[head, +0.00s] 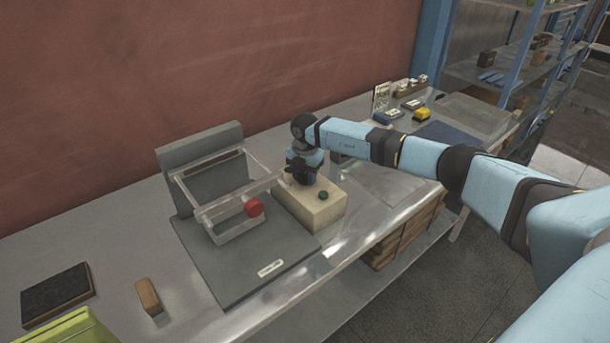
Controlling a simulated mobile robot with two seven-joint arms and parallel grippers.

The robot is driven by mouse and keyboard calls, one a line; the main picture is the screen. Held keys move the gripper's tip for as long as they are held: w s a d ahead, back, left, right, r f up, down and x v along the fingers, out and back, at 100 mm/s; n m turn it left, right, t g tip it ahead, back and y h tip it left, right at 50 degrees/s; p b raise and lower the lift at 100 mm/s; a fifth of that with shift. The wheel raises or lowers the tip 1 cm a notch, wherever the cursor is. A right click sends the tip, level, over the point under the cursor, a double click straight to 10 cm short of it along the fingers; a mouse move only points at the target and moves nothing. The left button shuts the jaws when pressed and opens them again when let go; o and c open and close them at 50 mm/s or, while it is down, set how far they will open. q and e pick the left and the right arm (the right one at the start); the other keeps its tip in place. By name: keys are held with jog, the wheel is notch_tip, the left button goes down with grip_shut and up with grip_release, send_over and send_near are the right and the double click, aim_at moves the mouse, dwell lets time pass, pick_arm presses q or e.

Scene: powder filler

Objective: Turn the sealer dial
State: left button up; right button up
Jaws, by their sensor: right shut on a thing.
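A beige box (316,208) with a small green knob (323,195) on its top stands on the metal bench. My right gripper (303,180) points down at the back left of the box's top, behind the green knob and apart from it. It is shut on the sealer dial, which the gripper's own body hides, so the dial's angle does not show. To the left is a grey machine with a flat base (262,262), an upright back plate, a clear frame (225,212) and a red knob (254,207). My left gripper is not in view.
A dark pad (56,294), a brown block (148,296) and a green item (68,330) lie at the left. A yellow item (422,113), small goods and a clear tray (474,116) are at the far right. My right arm spans the bench's right part.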

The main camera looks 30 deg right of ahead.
aim_at(305, 173)
jog(key=o, duration=0.9)
notch_tip(305, 173, up, 14)
jog(key=shift+f+b, duration=0.1)
jog(key=shift+b, duration=1.1)
